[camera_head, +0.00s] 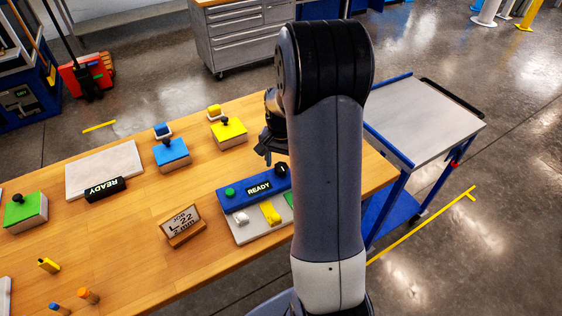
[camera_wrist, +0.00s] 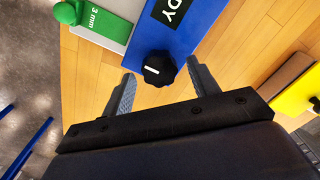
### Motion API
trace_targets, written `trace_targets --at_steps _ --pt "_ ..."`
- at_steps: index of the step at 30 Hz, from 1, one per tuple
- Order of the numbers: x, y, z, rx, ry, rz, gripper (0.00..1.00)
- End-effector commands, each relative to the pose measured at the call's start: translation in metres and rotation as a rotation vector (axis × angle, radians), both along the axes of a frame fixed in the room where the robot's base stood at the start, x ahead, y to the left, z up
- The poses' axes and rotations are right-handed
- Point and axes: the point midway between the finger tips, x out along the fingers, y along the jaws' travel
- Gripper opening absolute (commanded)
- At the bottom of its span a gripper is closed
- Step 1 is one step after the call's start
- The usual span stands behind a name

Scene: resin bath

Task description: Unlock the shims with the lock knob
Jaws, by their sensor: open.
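The lock knob (camera_wrist: 159,68) is black and lobed with a white mark, on the end of a blue panel (camera_wrist: 195,30) reading READY. In the head view the knob (camera_head: 282,169) shows beside my arm. My gripper (camera_wrist: 160,74) is open, its fingers on either side of the knob's near part and apart from it. In the head view my gripper (camera_head: 266,157) is partly hidden by my arm. A grey plate (camera_head: 252,234) along the panel carries a white shim (camera_head: 241,218), a yellow shim (camera_head: 270,213) and a green shim (camera_wrist: 92,22) marked 3 mm.
A job sign (camera_head: 182,222) reading L 22, 2 mm stands left of the plate. Yellow (camera_head: 229,133), blue (camera_head: 171,153) and green (camera_head: 26,212) blocks with black knobs stand on the wooden table (camera_head: 130,240). A blue-framed cart (camera_head: 425,125) stands to the right.

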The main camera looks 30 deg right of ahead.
Motion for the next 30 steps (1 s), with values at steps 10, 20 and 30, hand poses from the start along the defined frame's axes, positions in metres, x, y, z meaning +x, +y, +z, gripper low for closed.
trace_targets --at_steps 10,20,30 --pt "-0.0003 0.0001 -0.0081 0.0 0.0 0.0 0.57" --pt "-0.0003 0.0001 -0.0077 0.0 0.0 0.0 0.34" --pt "-0.0002 0.0001 -0.0075 0.0 0.0 0.001 0.12"
